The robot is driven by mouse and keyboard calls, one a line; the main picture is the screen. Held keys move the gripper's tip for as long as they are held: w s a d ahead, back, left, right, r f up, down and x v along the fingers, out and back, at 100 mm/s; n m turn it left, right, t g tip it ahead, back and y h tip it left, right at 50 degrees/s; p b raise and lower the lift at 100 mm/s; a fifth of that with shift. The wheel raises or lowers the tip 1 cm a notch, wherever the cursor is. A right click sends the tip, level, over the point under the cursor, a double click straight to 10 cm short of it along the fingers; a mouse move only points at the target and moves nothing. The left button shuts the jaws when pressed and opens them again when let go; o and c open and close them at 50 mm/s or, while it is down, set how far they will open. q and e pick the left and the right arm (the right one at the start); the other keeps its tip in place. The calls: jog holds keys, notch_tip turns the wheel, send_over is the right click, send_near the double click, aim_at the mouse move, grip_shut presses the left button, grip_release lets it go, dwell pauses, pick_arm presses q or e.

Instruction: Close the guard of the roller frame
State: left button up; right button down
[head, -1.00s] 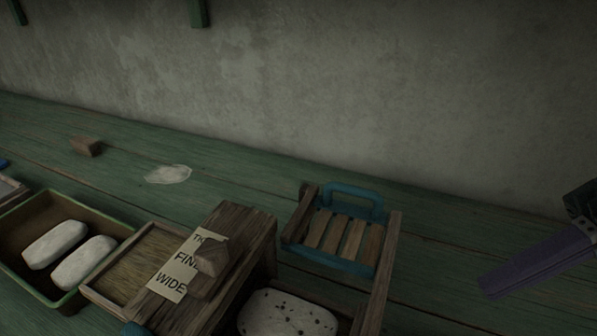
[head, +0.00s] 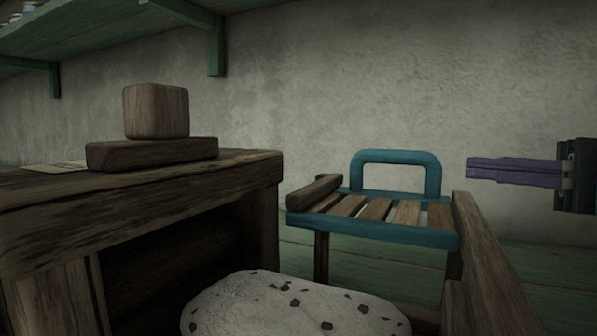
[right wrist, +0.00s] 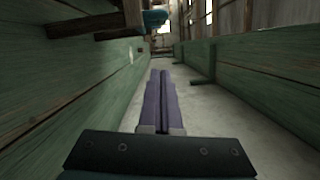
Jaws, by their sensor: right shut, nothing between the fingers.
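The guard (head: 397,231) has a teal rim, wooden slats and an upright teal handle (head: 438,172) at its far side. It lies roughly level at the far end of the wooden roller frame (head: 487,262), beyond a pale speckled loaf-like piece (head: 290,308). Part of the teal guard also shows at the top of the right wrist view (right wrist: 155,17). My right gripper (head: 472,168) is shut and empty, its purple fingers pointing left to the right of the handle, apart from it. The fingers are together in the right wrist view (right wrist: 158,74). My left gripper is not in view.
A wooden box (head: 140,190) with a block knob (head: 157,110) on its lid stands at left, beside the pale piece. A grey wall (head: 330,80) rises behind the green bench (head: 305,262). A green shelf (head: 110,28) hangs at upper left.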

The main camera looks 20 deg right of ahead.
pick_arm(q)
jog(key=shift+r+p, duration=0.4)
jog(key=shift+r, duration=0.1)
pick_arm(e)
jog(key=w+a+r, duration=0.1)
jog(key=w+a, duration=0.1)
jog(key=a, duration=0.7)
jog(key=shift+a, duration=0.15)
